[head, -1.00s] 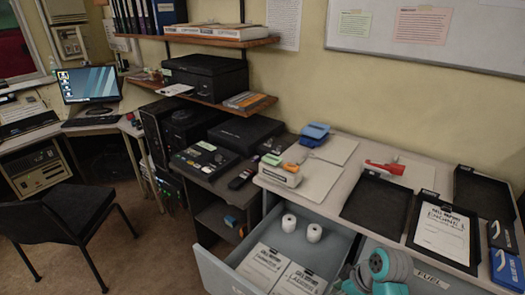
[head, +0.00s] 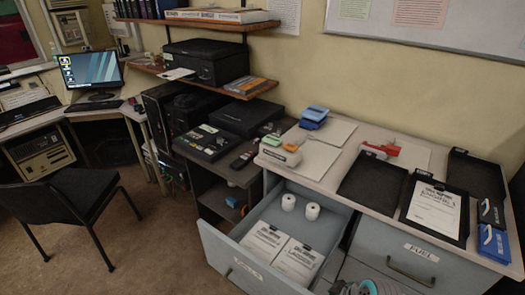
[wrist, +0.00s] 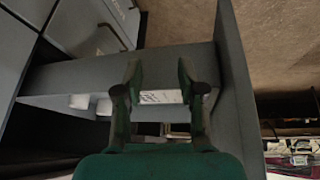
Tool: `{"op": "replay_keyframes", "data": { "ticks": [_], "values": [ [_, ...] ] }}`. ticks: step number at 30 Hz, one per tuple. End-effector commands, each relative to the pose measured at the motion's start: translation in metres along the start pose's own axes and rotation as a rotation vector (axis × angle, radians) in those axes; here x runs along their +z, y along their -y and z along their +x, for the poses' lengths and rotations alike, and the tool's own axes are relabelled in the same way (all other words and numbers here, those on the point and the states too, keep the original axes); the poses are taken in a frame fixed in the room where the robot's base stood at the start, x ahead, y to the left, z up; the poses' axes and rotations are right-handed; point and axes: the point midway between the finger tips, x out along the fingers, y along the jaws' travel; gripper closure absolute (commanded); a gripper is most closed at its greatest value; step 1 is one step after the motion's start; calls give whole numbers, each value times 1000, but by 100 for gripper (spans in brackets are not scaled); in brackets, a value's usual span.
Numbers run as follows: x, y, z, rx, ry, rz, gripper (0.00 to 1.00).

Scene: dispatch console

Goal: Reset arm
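My arm (head: 355,288) shows only as a small grey and teal part at the bottom edge of the head view. My gripper is outside that view. In the wrist view my gripper (wrist: 160,72) has two dark green fingers standing apart with nothing held between them. Beyond them is the pulled-out drawer (wrist: 125,66). The same grey drawer (head: 240,262) stands open in the head view, with two white paper rolls (head: 300,207) and two stacks of printed forms (head: 279,250) inside.
A closed drawer labelled FUEL (head: 405,262) is to the right. The counter holds black trays (head: 371,187), a red stapler-like item (head: 382,149) and a blue item (head: 314,115). A black chair (head: 78,200) stands at the left, with open floor around it.

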Motion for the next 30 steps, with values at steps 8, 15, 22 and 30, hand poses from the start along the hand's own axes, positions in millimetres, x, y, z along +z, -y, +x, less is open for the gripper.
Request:
{"op": "replay_keyframes", "data": {
  "ticks": [8, 15, 22, 30],
  "values": [
    [50, 50, 16, 136, -75, 150, 60],
    [91, 91, 3, 261, -165, 269, 60],
    [124, 129, -30, 369, -269, 362, 60],
    [151, 170, -92, 469, -416, 442, 60]
  ]
}}
